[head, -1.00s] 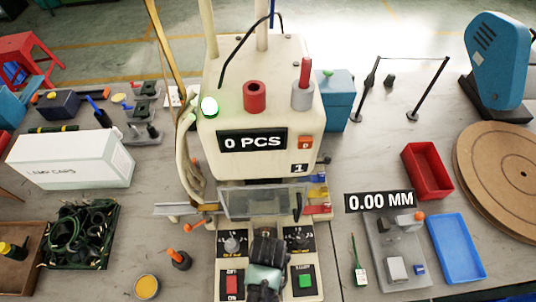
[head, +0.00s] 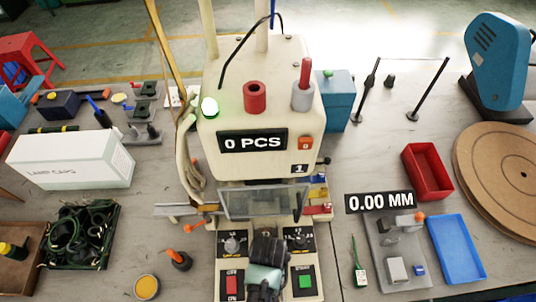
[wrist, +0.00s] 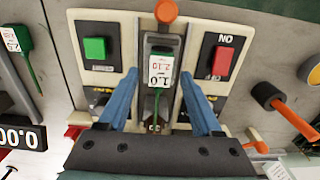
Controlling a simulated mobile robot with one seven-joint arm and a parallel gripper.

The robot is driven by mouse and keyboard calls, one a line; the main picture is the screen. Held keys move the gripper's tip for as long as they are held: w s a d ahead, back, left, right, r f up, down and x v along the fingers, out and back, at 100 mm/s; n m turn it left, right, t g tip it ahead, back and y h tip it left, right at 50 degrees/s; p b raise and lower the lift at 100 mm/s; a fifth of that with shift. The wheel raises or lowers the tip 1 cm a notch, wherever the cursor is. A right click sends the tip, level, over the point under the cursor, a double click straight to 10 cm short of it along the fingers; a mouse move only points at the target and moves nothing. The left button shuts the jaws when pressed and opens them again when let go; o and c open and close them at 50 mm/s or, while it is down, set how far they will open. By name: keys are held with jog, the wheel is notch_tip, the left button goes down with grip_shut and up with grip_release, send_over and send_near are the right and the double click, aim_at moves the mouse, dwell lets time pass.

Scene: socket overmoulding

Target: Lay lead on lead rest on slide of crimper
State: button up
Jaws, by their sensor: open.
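The cream crimper (head: 250,105) stands in the middle of the head view, its clear guard (head: 262,203) in front of the tooling. In the wrist view, its dark slide (wrist: 163,42) runs between the green and red button panels. A green lead with a white tag (wrist: 159,70) lies over the slide, its wire pointing toward the tooling. My gripper (wrist: 160,98) is open, one blue finger on each side of the lead, with gaps visible. Whether the lead touches the lead rest is too small to tell. In the head view my wrist hides the slide and fingertips.
Another tagged green lead (head: 360,268) lies on the table beside the grey gauge stand (head: 385,245). A blue tray (head: 457,250) and red bin (head: 428,170) are at right. A black tray of wires (head: 82,232) and a white box (head: 70,160) are at left.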

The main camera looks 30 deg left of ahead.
notch_tip(320, 180, up, 11)
jog(key=shift+r, duration=0.15)
dwell(0.7)
